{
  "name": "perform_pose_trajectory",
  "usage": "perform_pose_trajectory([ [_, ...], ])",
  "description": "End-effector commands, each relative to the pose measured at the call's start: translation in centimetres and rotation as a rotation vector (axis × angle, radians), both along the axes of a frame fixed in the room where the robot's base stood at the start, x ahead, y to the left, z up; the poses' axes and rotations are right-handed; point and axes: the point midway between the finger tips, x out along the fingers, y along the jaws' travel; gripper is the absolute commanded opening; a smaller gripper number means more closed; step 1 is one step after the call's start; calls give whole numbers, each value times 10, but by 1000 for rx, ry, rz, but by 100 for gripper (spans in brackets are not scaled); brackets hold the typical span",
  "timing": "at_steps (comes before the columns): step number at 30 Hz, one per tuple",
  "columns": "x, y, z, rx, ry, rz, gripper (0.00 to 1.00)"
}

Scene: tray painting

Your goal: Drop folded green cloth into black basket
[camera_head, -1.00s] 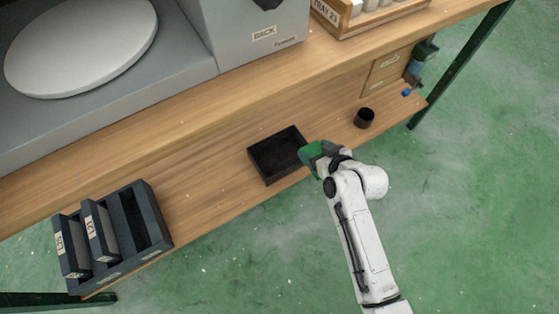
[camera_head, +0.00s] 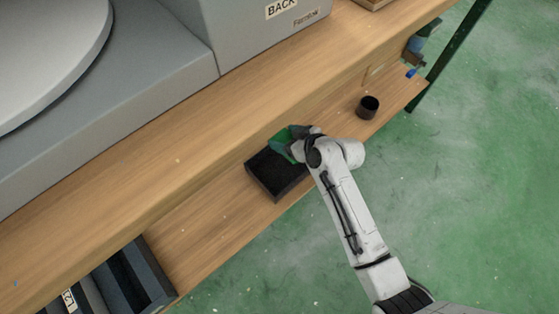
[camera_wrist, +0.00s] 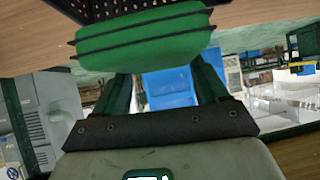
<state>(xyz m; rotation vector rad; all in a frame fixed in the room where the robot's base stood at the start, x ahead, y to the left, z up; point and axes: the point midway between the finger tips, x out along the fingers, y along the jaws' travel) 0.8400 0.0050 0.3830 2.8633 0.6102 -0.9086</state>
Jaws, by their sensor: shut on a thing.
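The folded green cloth (camera_head: 281,141) is in my gripper (camera_head: 293,146), over the back right part of the black basket (camera_head: 274,188). In the wrist view the green cloth (camera_wrist: 146,41) sits across my fingertips (camera_wrist: 155,62), with dark bands running along it. The perforated wall of the black basket (camera_wrist: 107,10) shows just beyond it at the top edge. My gripper is shut on the cloth. In the head view my wrist hides part of the cloth and the basket's far right corner.
The basket stands on a lower wooden shelf (camera_head: 215,225), below the upper wooden top (camera_head: 130,160). A dark cup (camera_head: 367,107) stands to its right. A dark divided holder (camera_head: 135,278) is at lower left. The shelf between holder and basket is clear.

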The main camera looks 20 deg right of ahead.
Motion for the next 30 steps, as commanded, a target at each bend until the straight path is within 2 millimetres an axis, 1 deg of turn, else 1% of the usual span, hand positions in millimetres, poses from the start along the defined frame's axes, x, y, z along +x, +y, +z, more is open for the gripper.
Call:
perform_pose_trajectory([
  [12,0,0,-46,1,0,-1,14],
  [15,0,0,-54,1,-1,-1,14],
  [18,0,0,-57,1,-1,-1,14],
  [26,0,0,-56,0,-1,-1,14],
  [27,0,0,-56,0,-1,-1,76],
  [30,0,0,-56,0,0,0,85],
])
